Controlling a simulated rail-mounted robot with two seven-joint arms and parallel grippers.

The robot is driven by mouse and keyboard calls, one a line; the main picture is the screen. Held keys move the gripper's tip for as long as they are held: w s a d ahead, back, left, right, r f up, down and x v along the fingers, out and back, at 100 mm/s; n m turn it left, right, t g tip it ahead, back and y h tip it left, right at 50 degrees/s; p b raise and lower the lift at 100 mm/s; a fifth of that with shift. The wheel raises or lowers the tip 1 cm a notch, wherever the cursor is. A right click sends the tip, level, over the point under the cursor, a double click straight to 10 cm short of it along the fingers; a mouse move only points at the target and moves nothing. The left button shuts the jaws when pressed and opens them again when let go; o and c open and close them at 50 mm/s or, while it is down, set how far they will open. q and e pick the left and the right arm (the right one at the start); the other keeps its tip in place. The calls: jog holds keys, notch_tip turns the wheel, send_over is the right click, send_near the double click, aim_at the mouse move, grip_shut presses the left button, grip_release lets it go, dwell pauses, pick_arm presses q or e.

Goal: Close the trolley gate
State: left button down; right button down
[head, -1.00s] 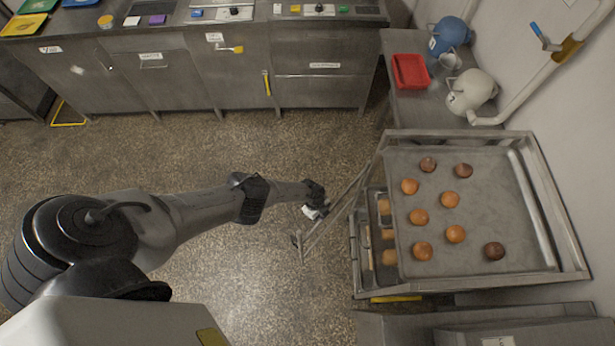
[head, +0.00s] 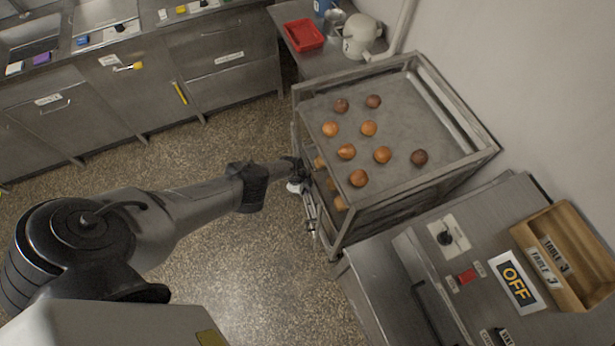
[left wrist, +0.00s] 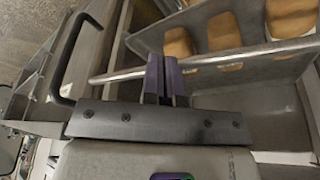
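The trolley (head: 437,192) is a grey metal rack with buns on its top tray. Its gate (head: 312,215), a thin metal frame, stands at the trolley's left side, close to the open side; whether it touches the trolley frame is unclear. My left gripper (head: 297,180) is at the gate, its fingertips partly hidden by the wrist. In the left wrist view the dark fingers (left wrist: 163,80) are close together with no clear object between them. A metal bar (left wrist: 118,76), seemingly the gate's, crosses at the fingers; contact is unclear. My right gripper is not in view.
A steel unit (head: 380,285) with an OFF sign (head: 515,285) and a wooden box (head: 568,255) stands just below the trolley. A side table with a red tray (head: 304,35) stands behind it. Loaves (left wrist: 222,30) sit on a lower shelf. The floor left of the trolley is clear.

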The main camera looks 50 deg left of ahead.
pick_arm(q)
jog(key=shift+w+d, duration=0.2)
jog(key=shift+d, duration=0.1)
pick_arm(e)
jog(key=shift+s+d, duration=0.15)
pick_arm(q)
jog(key=shift+a, duration=0.1)
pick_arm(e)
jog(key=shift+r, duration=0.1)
